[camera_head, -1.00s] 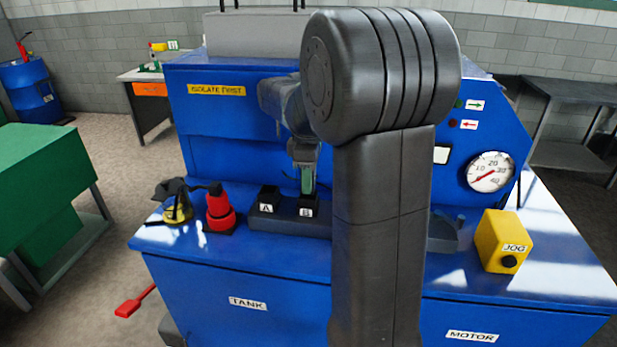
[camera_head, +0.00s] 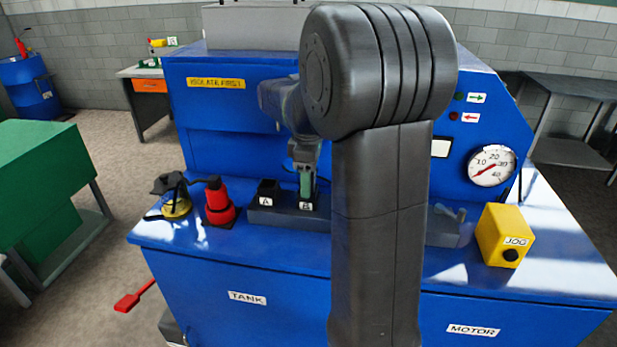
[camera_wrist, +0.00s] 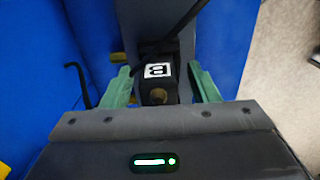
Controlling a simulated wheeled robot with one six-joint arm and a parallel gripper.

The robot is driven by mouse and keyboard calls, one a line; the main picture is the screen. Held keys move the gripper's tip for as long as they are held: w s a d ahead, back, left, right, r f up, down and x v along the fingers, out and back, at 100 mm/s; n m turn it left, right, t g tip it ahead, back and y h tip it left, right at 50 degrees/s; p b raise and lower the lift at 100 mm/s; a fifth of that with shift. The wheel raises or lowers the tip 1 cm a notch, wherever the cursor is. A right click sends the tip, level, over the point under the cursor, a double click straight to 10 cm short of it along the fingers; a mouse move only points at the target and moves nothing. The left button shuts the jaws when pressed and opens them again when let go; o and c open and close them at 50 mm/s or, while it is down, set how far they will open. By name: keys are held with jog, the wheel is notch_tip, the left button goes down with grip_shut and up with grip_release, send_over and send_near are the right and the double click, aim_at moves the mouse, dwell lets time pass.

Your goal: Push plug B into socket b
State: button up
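A black block with a white B label (camera_head: 307,206) stands on the dark rail (camera_head: 285,219) on the blue bench, beside a similar block labelled A (camera_head: 266,195). In the wrist view the B block (camera_wrist: 158,73) lies between the green fingers of my gripper (camera_wrist: 162,88), with a gap on each side. A round brownish end shows on its near side. My gripper (camera_head: 306,180) is open and down at the B block in the head view. I cannot tell whether this block is plug B or its holder. I cannot make out socket b.
A red and black item (camera_head: 218,203) and a yellow and black item (camera_head: 176,202) stand left of the rail. A yellow JOG box (camera_head: 505,235) is at the right. The blue panel with a gauge (camera_head: 492,166) rises behind. My arm hides the middle of the bench.

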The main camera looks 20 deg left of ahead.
notch_tip(320, 180, up, 14)
jog(key=shift+b, duration=0.45)
jog(key=shift+f, duration=0.15)
dwell(0.5)
notch_tip(320, 180, down, 13)
jog(key=shift+f+p, duration=0.1)
jog(key=shift+p, duration=0.55)
